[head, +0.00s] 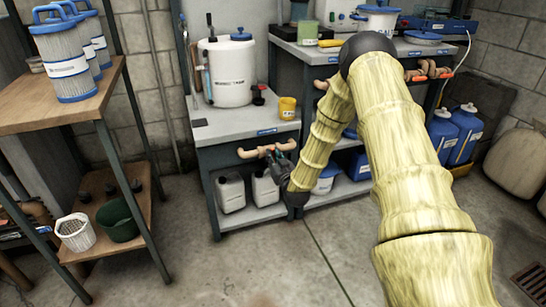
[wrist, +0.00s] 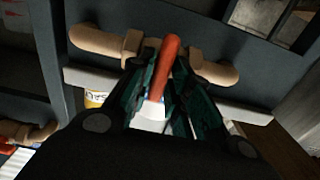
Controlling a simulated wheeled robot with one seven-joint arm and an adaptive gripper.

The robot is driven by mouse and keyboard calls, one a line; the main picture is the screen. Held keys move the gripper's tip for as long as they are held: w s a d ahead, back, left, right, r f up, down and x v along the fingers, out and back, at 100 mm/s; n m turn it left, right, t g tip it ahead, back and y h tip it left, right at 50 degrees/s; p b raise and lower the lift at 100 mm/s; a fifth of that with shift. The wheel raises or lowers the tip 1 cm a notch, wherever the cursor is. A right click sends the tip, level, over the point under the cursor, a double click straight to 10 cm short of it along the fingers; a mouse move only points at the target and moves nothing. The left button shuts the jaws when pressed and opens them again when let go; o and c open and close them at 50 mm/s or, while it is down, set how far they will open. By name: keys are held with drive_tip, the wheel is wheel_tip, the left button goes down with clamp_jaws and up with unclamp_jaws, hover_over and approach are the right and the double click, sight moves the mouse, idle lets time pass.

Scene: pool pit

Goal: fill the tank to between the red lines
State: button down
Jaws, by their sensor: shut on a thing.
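A white tank (head: 230,72) with a printed label stands on the grey bench, with a slim upright tube (head: 209,55) on its left side. The red lines and the liquid level are too small to tell. A tan pipe with a valve (head: 249,152) runs along the bench front below the tank; it also shows in the wrist view (wrist: 95,40). My gripper (head: 277,160) is at this valve. In the wrist view my gripper (wrist: 158,85) is shut on the orange-red valve handle (wrist: 171,52), which stands between the fingers.
A yellow cup (head: 287,107) stands near the bench edge. White jugs (head: 231,193) stand on the shelf below. Another tan pipe with an orange handle (head: 432,67) is at the right bench. A wooden shelf (head: 50,108) with filter cartridges is at left. The floor (head: 190,265) in front is clear.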

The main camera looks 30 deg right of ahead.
drive_tip(key=c, duration=1.4)
unclamp_jaws()
drive_tip(key=shift+c, duration=0.2)
drive_tip(key=shift+s, duration=0.15)
drive_tip(key=v, duration=1.1)
drive_tip(key=shift+s, duration=0.35)
drive_tip(key=shift+a+f, duration=0.1)
drive_tip(key=shift+f, duration=0.05)
